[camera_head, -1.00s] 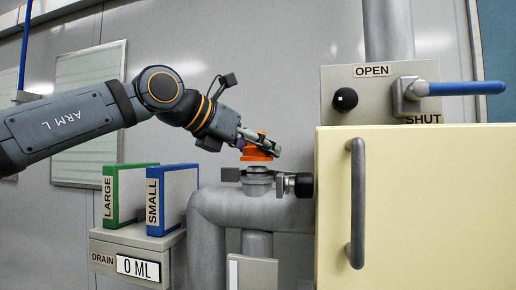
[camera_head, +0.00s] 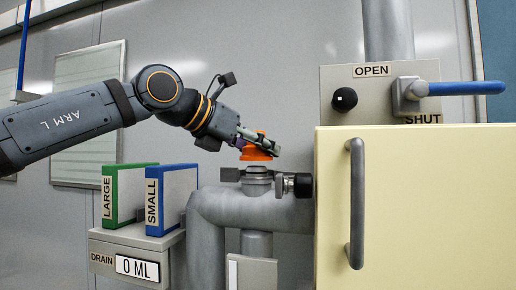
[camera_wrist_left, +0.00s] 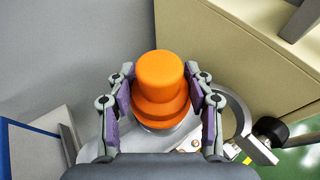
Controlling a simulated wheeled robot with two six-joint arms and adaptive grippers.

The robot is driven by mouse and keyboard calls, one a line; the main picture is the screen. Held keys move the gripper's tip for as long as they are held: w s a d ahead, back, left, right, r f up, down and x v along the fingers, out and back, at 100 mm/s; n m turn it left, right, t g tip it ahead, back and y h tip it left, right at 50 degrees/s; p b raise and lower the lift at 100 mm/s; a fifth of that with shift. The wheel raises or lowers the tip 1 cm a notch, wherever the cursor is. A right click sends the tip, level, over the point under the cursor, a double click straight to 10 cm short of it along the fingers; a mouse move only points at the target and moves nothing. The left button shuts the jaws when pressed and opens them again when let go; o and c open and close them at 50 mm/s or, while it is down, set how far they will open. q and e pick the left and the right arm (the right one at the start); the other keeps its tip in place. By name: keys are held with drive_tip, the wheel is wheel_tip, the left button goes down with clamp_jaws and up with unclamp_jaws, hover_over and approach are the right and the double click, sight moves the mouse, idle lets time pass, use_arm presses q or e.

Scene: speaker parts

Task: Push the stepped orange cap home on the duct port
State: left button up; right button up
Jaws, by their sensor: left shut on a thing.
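The stepped orange cap (camera_head: 257,147) is held in my left gripper (camera_head: 262,145), just above the duct port (camera_head: 257,174) on the grey pipe. In the left wrist view the cap (camera_wrist_left: 160,86) sits between the two fingers of my left gripper (camera_wrist_left: 162,88), narrow step toward the camera. In the head view the cap looks slightly tilted, and a small gap seems to show between it and the port. In the wrist view the cap hides most of the port. My right gripper is in neither view.
A black-knobbed clamp (camera_head: 299,185) sits at the port's right. The cream cabinet door (camera_head: 420,215) with a grey handle (camera_head: 356,203) stands close to the right. A blue lever (camera_head: 445,89) is at upper right.

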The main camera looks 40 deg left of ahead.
use_arm(q)
drive_tip(key=shift+f+b, duration=1.4)
drive_tip(key=shift+f, duration=0.1)
drive_tip(key=shift+r, duration=0.1)
idle(0.3)
drive_tip(key=shift+r+p, duration=1.1)
drive_tip(key=shift+p, duration=0.05)
drive_tip(key=shift+f+b, duration=1.05)
drive_tip(key=shift+f, duration=0.1)
idle(0.6)
drive_tip(key=o, duration=1.2)
drive_tip(key=shift+w, duration=0.1)
drive_tip(key=shift+o, duration=0.2)
drive_tip(key=shift+r, duration=0.1)
